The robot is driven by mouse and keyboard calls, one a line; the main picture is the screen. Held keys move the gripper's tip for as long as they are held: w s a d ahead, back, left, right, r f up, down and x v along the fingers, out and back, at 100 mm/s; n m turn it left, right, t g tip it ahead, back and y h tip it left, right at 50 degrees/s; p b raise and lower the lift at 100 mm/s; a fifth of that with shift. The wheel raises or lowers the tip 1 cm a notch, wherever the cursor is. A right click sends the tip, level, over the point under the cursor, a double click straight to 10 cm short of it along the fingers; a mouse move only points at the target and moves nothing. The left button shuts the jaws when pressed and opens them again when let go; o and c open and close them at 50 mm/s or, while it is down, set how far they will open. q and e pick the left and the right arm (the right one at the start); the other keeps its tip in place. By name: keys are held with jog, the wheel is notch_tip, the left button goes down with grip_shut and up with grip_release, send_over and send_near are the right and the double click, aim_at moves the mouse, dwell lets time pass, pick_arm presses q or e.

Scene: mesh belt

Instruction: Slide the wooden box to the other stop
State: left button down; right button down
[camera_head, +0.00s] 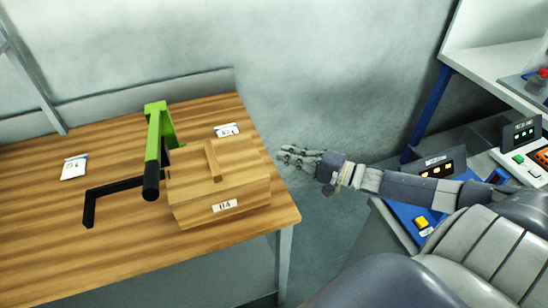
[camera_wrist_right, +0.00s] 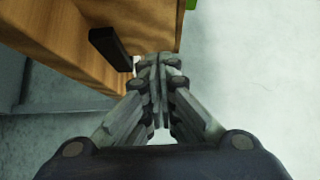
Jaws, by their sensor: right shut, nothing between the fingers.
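The wooden box (camera_head: 190,210) sits near the right end of the wooden table, with a wooden bar across its lid and a white label on its front. A black angled bracket (camera_head: 104,189) lies on the table to its left. My right gripper (camera_head: 282,155) is just right of the box, past the table's right edge, pointing left. In the right wrist view its fingers (camera_wrist_right: 158,62) are closed together and empty, close to a wooden surface (camera_wrist_right: 150,20); I cannot tell whether they touch it. My left gripper is not in view.
Small white labelled packets lie at the left (camera_head: 74,168) and behind the box (camera_head: 227,130). Control boxes (camera_head: 437,168) stand at the right. The table's left part is mostly bare.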

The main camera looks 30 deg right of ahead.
aim_at(246, 165)
jog(key=a, duration=0.1)
jog(key=w+a+p, duration=0.1)
jog(key=a, duration=0.1)
jog(key=shift+w+a+r, duration=0.1)
jog(key=shift+a, duration=0.05)
jog(key=shift+a+p, duration=0.25)
jog(key=shift+p, duration=0.05)
jog(key=shift+a, duration=0.15)
jog(key=a, duration=0.2)
jog(key=w+a+p, duration=0.1)
jog(key=a, duration=0.2)
jog(key=w+a, duration=0.1)
jog(key=a, duration=0.1)
jog(key=shift+a+r, duration=0.1)
jog(key=shift+a, duration=0.1)
jog(key=w+a, duration=0.1)
jog(key=a, duration=0.3)
jog(key=w+a, duration=0.1)
jog(key=a, duration=0.4)
jog(key=w+a+p, duration=0.1)
jog(key=a, duration=0.4)
jog(key=shift+w+a+f, duration=0.2)
jog(key=shift+f, duration=0.05)
jog(key=shift+d, duration=0.15)
